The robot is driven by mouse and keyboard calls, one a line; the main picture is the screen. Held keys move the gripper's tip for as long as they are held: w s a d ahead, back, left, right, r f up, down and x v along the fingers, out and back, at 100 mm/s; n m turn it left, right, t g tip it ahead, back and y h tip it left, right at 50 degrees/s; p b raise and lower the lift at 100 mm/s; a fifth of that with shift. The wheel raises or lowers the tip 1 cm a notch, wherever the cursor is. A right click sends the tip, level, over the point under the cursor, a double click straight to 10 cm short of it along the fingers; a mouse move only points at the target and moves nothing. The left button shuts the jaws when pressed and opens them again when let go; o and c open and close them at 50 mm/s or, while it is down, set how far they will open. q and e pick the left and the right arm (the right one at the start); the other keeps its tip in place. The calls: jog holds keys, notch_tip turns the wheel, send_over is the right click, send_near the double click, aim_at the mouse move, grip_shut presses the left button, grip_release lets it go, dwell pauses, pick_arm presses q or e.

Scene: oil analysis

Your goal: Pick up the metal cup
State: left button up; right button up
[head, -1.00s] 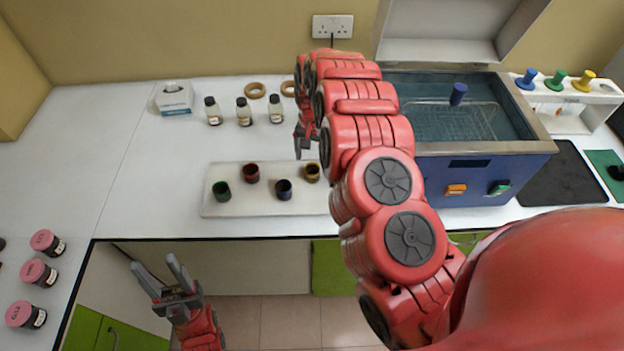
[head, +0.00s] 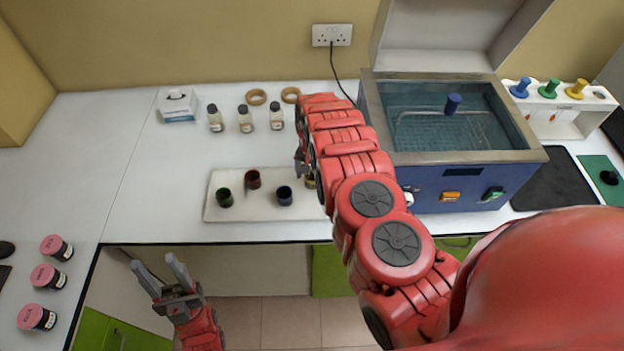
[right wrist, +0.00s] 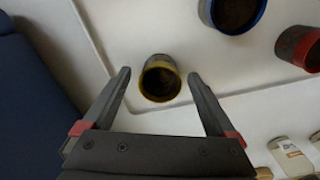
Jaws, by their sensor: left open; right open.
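Several small metal cups with coloured rims stand on a white tray (head: 232,208). In the head view I see the green cup (head: 224,198), the red cup (head: 252,179) and the blue cup (head: 285,195). The yellow-rimmed cup (right wrist: 159,78) is mostly hidden there by my right arm. In the right wrist view my right gripper (right wrist: 158,75) is open, with its fingers either side of the yellow cup; contact is not visible. The blue cup (right wrist: 236,12) and red cup (right wrist: 300,47) are farther off. My left gripper (head: 154,270) is open and empty, low in front of the table.
A blue bath (head: 455,180) with open lid stands to the right. Several bottles (head: 245,120), cork rings (head: 256,97) and a tissue box (head: 178,106) are at the back. Pink-lidded jars (head: 47,277) are at left. The left tabletop is mostly clear.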

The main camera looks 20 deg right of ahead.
grip_shut()
dwell(0.3)
jog(key=shift+r, duration=0.1)
